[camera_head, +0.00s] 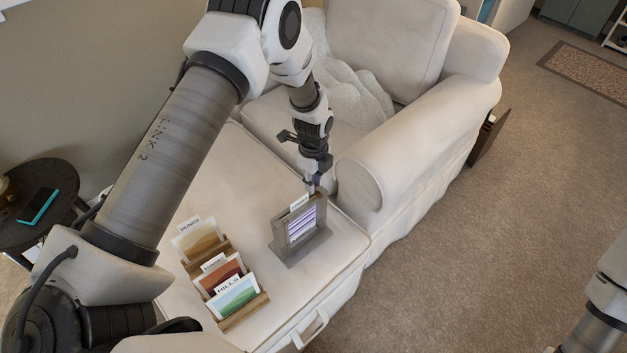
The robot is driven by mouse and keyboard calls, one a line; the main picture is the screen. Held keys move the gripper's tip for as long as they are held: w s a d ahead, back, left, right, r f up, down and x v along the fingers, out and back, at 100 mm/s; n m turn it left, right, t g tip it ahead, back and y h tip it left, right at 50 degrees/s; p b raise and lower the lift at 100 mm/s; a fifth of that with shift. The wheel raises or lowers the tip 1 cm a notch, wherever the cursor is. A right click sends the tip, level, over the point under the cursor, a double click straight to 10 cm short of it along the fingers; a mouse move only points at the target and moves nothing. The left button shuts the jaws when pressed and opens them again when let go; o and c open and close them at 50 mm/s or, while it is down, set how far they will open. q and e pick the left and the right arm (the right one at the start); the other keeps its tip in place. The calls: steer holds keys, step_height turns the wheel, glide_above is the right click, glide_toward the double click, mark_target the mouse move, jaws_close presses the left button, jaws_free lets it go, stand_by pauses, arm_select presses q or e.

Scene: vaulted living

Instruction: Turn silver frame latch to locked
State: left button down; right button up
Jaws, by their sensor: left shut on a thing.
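The silver-grey frame (301,231) stands upright on its base on the white ottoman, with a purple striped picture in it and a small white label at its top. My left gripper (313,185) points down at the frame's top right corner. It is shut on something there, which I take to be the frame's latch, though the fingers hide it. The latch's position cannot be made out. My right gripper is out of view; only part of my right arm shows at the lower right.
Wooden card holders stand left of the frame with a dunes card (198,240), a red card (222,273) and a green hills card (236,297). A white armchair (392,165) is behind. A round black side table (38,205) with a phone is at left. Open carpet lies right.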

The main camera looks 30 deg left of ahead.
arm_select(q)
steer(key=c, duration=1.1)
jaws_free()
step_height(320, 180, up, 8)
